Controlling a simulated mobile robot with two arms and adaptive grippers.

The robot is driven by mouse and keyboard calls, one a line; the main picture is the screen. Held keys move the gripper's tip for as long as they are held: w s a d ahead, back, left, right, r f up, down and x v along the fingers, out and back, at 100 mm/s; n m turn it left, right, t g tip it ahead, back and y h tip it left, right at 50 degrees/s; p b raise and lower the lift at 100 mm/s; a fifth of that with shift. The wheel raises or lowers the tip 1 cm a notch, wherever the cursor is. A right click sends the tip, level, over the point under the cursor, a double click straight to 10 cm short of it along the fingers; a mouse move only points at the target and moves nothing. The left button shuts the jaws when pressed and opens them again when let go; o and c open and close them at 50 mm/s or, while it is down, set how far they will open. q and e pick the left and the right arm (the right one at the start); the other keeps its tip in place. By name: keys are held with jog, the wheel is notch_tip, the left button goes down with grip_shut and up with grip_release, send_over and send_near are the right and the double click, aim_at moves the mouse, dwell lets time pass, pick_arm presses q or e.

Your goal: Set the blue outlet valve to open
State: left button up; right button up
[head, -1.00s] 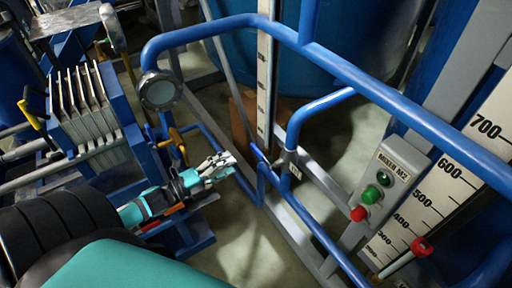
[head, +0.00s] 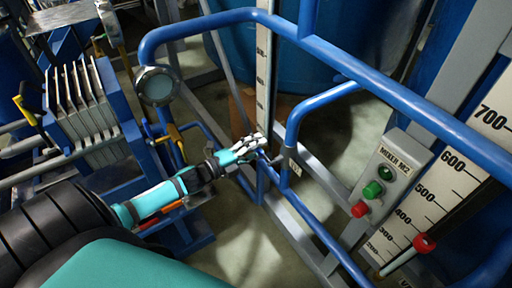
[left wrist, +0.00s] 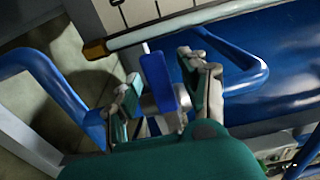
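The blue outlet valve handle (left wrist: 158,82) is a flat blue lever, standing roughly upright in the left wrist view on a pale metal fitting. My left gripper (left wrist: 162,80) is open, with one finger on each side of the lever and gaps visible between. In the head view my left gripper (head: 256,141) is at the foot of the tall scale, just beside the blue valve lever (head: 270,160), which it partly hides. Whether a finger touches the lever cannot be told. My right gripper is in neither view.
Blue pipe railing (head: 360,72) crosses in front, with a lower bent rail (head: 293,130) right of the gripper. A mixer button box (head: 385,180) and a large level scale (head: 440,190) stand at right. A plate stack (head: 88,112) is at left.

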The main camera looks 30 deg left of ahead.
aim_at(262, 152)
pick_arm(q)
grip_shut()
dwell(0.3)
